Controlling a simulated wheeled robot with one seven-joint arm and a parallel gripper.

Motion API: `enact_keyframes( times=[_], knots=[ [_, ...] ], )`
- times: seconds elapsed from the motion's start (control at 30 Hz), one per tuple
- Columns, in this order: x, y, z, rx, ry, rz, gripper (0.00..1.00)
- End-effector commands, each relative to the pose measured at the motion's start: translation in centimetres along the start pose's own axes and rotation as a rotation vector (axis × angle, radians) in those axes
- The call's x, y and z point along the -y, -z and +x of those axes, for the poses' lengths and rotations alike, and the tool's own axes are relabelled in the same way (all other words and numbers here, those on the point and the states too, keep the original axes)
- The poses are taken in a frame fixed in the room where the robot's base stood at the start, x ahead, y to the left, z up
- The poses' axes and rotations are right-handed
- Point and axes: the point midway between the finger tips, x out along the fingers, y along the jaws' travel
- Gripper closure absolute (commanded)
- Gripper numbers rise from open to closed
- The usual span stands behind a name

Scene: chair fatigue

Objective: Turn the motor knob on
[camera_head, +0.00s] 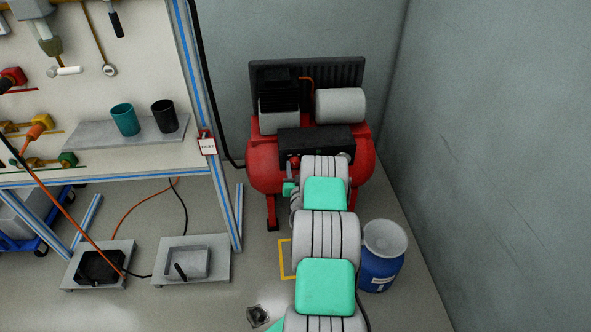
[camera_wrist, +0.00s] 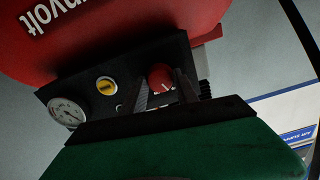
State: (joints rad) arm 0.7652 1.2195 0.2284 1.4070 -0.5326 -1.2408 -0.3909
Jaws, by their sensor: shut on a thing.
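The motor knob (camera_wrist: 161,76) is a round red knob with a white mark, on the black control panel (camera_wrist: 88,78) of the red compressor (camera_head: 258,165). In the wrist view, my gripper (camera_wrist: 162,86) has its two dark ridged fingers on either side of the knob, shut on it. The mark sits near the knob's lower edge. In the head view, my arm reaches to the compressor's front and hides much of that panel side, so the grip shows poorly there.
A pressure gauge (camera_wrist: 67,113) and a yellow round button (camera_wrist: 106,86) sit left of the knob. A blue drum (camera_head: 381,270) stands right of my arm. A workbench (camera_head: 120,178) with cups is at left. Grey walls close off the right and back.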

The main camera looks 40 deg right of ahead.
Motion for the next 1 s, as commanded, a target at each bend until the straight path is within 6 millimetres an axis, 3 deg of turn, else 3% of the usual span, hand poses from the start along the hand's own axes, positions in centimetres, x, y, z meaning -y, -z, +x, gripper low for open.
enact_keyframes(
  times=[1.0],
  knots=[
    [-0.02, 0.03, 0.06, -0.001, 0.001, 0.837, 1.0]
  ],
)
